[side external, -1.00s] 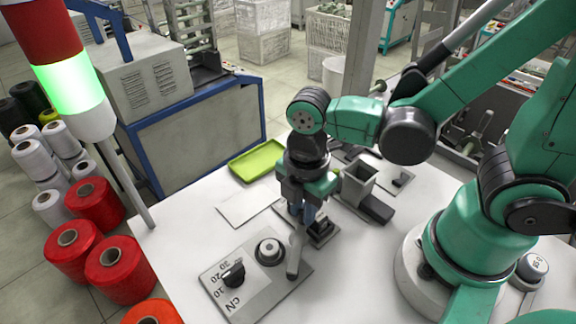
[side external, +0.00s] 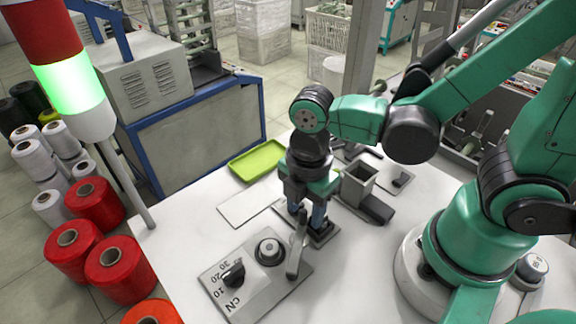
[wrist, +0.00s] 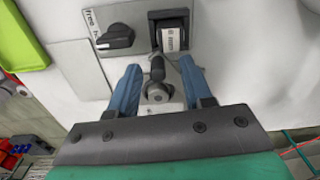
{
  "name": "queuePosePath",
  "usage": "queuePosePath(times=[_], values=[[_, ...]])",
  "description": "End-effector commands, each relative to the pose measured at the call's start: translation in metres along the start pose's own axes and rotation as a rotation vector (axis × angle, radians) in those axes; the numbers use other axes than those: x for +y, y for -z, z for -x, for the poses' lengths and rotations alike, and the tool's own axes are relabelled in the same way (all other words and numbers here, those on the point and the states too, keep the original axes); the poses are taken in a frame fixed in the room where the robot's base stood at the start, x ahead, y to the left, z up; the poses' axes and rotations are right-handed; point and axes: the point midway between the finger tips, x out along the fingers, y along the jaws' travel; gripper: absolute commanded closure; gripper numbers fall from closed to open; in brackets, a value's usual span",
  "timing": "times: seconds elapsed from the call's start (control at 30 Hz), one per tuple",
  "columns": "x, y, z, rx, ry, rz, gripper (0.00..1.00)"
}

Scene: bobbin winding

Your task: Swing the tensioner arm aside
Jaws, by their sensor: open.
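In the side view, a grey tensioner arm (side external: 297,250) stands as a slim lever at the right of the grey tension unit (side external: 240,303). This unit carries a round knob (side external: 269,251) and a black dial (side external: 232,275) with a cN scale. My gripper (side external: 306,218) points down just behind the lever's upper end. In the wrist view, my blue fingers (wrist: 158,90) are apart. A small round metal post with a dark top (wrist: 157,92) shows between them, with gaps at the sides; I cannot tell whether it belongs to the tensioner arm.
A green tray (side external: 257,161) and a flat pale plate (side external: 233,210) lie behind the unit. A grey box (side external: 357,183) stands right of my gripper. The table's left front is clear.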

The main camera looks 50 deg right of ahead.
Motion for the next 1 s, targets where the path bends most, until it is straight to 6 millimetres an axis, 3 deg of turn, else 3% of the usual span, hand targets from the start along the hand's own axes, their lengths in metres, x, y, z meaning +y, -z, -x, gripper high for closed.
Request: queuePosePath(times=[0.6, 1.0], values=[[0.0, 0.0, 0.063, 0.001, -0.001, 0.0, 0.55], [0.0, -0.001, 0.068, 0.002, -0.005, -0.012, 0.55]])
